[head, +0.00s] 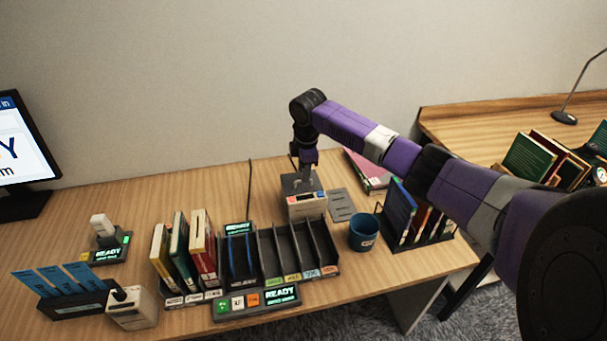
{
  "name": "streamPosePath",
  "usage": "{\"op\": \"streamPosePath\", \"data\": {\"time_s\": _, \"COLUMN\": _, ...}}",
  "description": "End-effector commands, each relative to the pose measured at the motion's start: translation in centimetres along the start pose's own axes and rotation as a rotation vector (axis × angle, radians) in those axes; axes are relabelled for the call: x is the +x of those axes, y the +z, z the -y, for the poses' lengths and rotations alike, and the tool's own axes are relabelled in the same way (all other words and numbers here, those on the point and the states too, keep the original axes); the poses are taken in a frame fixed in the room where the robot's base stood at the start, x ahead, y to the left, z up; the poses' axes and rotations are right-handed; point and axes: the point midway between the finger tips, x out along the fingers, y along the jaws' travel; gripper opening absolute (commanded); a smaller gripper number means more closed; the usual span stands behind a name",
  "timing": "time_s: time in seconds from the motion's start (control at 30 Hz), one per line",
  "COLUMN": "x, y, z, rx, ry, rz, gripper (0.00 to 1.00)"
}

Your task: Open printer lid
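The small printer (308,207) stands on the desk behind the row of dark dividers. It has a pale front with an orange part and a dark grey top, which looks like its lid (291,184). My gripper (303,171) points down from the arm directly over this dark top, at or very near it. I cannot tell whether it touches the lid or how far the lid is raised. The fingers are small and dark, and whether they are open or shut does not show.
A blue cup (364,232) and a book rack (437,240) are to the right. A grey flat plate (341,205) lies beside the printer. A monitor (22,142) stands at left.

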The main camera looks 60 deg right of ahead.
Motion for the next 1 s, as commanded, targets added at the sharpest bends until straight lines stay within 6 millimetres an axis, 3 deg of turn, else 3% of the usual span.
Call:
{"op": "streamPosePath", "data": {"time_s": 0.2, "x": 2.3, "y": -0.1, "z": 0.0, "rx": -0.001, "ry": -0.001, "rz": 0.000, "gripper": 0.31}}
{"op": "streamPosePath", "data": {"time_s": 0.53, "x": 2.7, "y": -0.1, "z": 0.0, "rx": -0.001, "ry": 0.001, "rz": -0.001, "gripper": 0.31}}
{"op": "streamPosePath", "data": {"time_s": 0.7, "x": 2.7, "y": -0.1, "z": 0.0, "rx": -0.001, "ry": 0.001, "rz": -0.001, "gripper": 0.00}}
{"op": "streamPosePath", "data": {"time_s": 1.0, "x": 2.7, "y": -0.1, "z": 0.0, "rx": 0.000, "ry": 0.001, "rz": -0.001, "gripper": 0.00}}
